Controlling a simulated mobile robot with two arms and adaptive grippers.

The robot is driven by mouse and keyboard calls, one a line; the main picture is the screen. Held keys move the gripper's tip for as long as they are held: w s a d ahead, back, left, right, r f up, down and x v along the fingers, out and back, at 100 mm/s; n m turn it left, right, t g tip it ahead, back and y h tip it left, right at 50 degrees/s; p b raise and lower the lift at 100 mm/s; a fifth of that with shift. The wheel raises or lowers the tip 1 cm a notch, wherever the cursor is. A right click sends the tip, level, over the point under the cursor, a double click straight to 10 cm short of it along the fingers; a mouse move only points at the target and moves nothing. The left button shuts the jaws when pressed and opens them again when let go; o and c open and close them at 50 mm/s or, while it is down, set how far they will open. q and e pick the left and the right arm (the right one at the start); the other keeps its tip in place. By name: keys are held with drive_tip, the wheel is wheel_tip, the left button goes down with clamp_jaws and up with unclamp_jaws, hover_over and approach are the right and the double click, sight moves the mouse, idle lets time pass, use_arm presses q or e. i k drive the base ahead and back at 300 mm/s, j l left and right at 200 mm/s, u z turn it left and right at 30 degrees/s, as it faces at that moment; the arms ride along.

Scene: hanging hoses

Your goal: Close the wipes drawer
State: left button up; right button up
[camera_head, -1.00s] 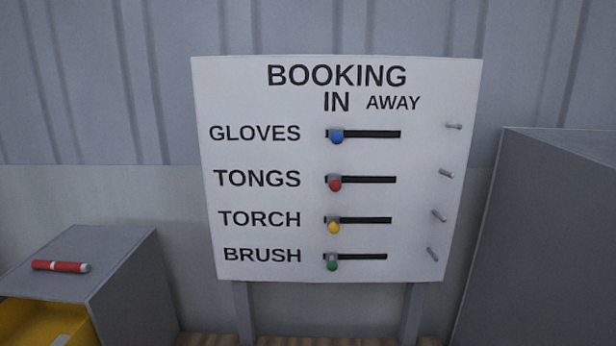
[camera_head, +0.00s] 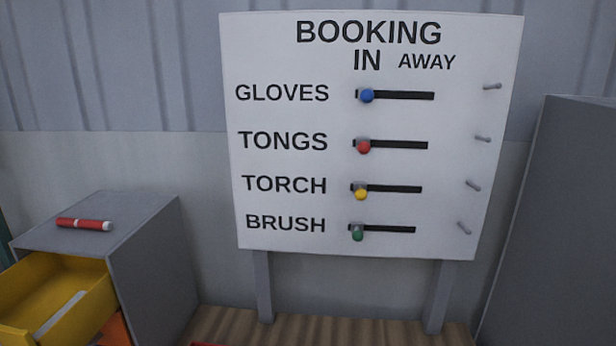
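A yellow drawer (camera_head: 88,277) stands pulled out from the front of a grey cabinet (camera_head: 150,262) at the lower left. Its front is partly cut off by the left edge of the picture. A pale flat item (camera_head: 60,313) lies inside it. I cannot read a label, so I cannot tell whether this is the wipes drawer. An orange part (camera_head: 115,329) shows below it, mostly cut off by the bottom edge. Neither of my grippers is in view.
A red and white stick (camera_head: 84,224) lies on top of the cabinet. A white booking board (camera_head: 258,232) on two grey legs stands in the middle, with sliders and several pegs. A large grey block (camera_head: 565,230) stands at the right. Wooden floor shows below the board.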

sight(33, 290)
drive_tip(key=u, duration=1.85)
drive_tip(key=i+j, duration=0.1)
drive_tip(key=i+j+z, duration=0.1)
drive_tip(key=j, duration=0.25)
